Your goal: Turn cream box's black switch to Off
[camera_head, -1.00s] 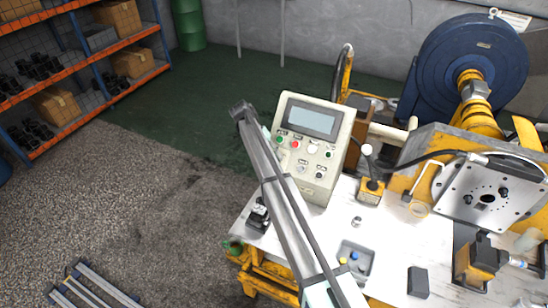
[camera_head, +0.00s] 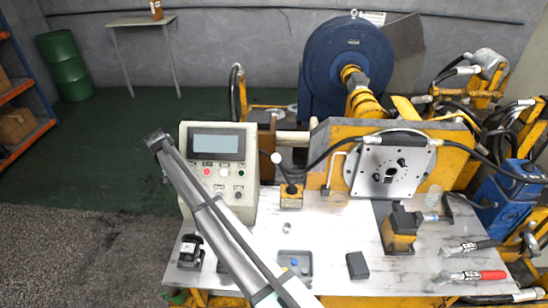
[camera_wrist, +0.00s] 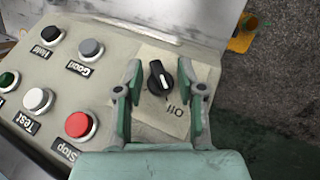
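The cream box (camera_head: 240,195) stands at the left end of the workbench, its screen and buttons facing the camera. The knob's white mark runs nearly along the picture's vertical, tilted slightly. My gripper (camera_wrist: 160,69) is open, one finger on each side of the knob, with visible gaps between. In the head view, my arm crosses in front of the box's left part, and the switch and fingers are hidden.
A red Stop button (camera_wrist: 80,125) lies close to the left finger. In the head view, a small grey tray (camera_head: 303,277) and a black block (camera_head: 357,265) lie on the bench (camera_head: 330,235). Floor left of the bench is open.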

